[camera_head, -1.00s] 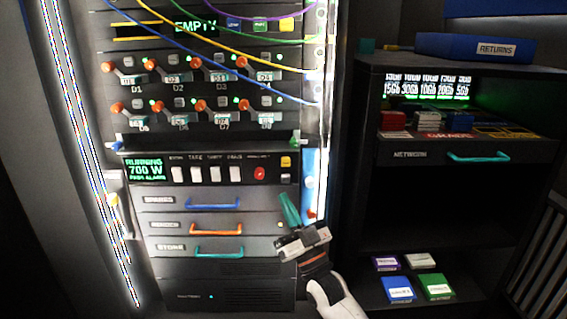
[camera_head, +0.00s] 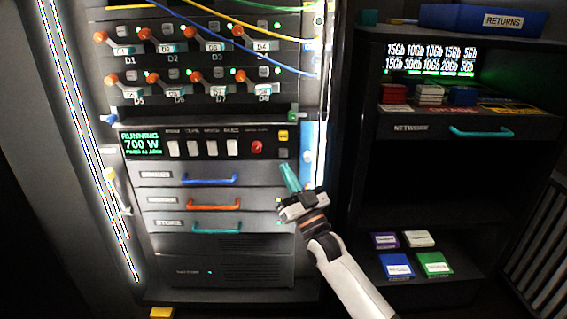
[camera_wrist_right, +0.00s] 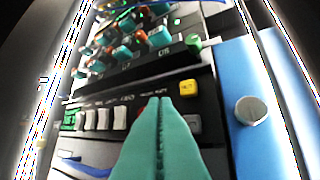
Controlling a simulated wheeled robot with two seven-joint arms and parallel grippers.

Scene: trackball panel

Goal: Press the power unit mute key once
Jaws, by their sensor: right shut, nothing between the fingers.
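The power unit (camera_head: 210,146) is a black panel with a green display reading RUNNING 700 W, several white keys and a red round control (camera_head: 257,147). At its right end a small yellow key (camera_head: 283,135) sits above a grey key (camera_head: 283,153); the yellow key's lettering is too small to read surely. My right gripper (camera_head: 286,166) is shut and empty, its teal fingertips just below the grey key. In the right wrist view the fingertips (camera_wrist_right: 160,103) appear left of the yellow key (camera_wrist_right: 188,87) and the grey key (camera_wrist_right: 193,123), partly covering the red control. Contact cannot be seen. My left gripper is out of view.
Drawers with blue, red and teal handles (camera_head: 216,228) lie below the unit. Orange-levered switches (camera_head: 190,78) and hanging cables are above. A blue strip with a round knob (camera_wrist_right: 250,110) stands to the right. A dark shelf (camera_head: 440,190) stands farther right.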

